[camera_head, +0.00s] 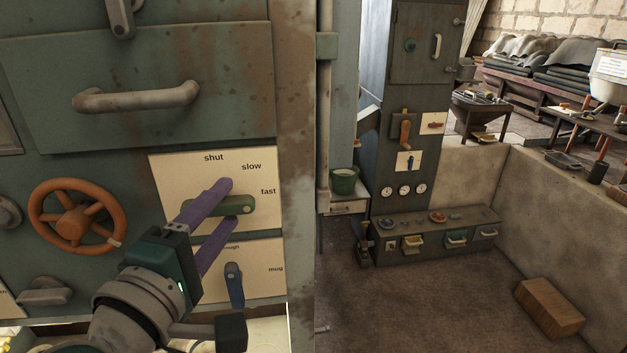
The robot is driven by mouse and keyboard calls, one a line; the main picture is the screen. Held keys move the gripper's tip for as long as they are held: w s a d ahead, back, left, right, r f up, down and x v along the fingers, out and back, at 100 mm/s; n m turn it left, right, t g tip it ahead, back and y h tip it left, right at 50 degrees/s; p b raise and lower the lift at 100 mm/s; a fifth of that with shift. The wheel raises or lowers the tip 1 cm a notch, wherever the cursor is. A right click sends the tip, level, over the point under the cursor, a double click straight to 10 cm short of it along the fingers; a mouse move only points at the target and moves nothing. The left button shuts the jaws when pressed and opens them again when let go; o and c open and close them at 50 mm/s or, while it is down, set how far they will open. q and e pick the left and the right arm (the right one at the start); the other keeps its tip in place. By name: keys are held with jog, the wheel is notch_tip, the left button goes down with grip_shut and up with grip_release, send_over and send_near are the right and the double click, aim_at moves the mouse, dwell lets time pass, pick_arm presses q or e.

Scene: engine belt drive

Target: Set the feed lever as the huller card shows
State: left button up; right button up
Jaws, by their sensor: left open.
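The green feed lever (236,208) lies nearly level on a cream plate (175,170) marked "shut", "slow" and "fast". Its round right end is just below "fast". Which end is the pivot I cannot tell. My left gripper (230,204) reaches in from below left, with one purple finger above the lever and one below. It is open; whether a finger touches the lever is unclear. Two small picture cards hang on the far cabinet: one with a red shape (432,123), one with a dark blue shape (408,161). Which is the huller card I cannot tell. My right gripper is out of view.
A blue lever (234,285) sits on a plate just below, near my lower finger. An orange handwheel (75,216) is at left, and a grey drawer handle (137,96) above. A wooden block (549,307) lies on the otherwise open floor at right.

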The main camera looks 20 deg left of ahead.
pick_arm(q)
jog(key=s+d+b, duration=0.1)
jog(key=s, duration=0.9)
jog(key=shift+d+b, duration=0.25)
jog(key=shift+b, duration=0.15)
jog(key=shift+w, duration=0.1)
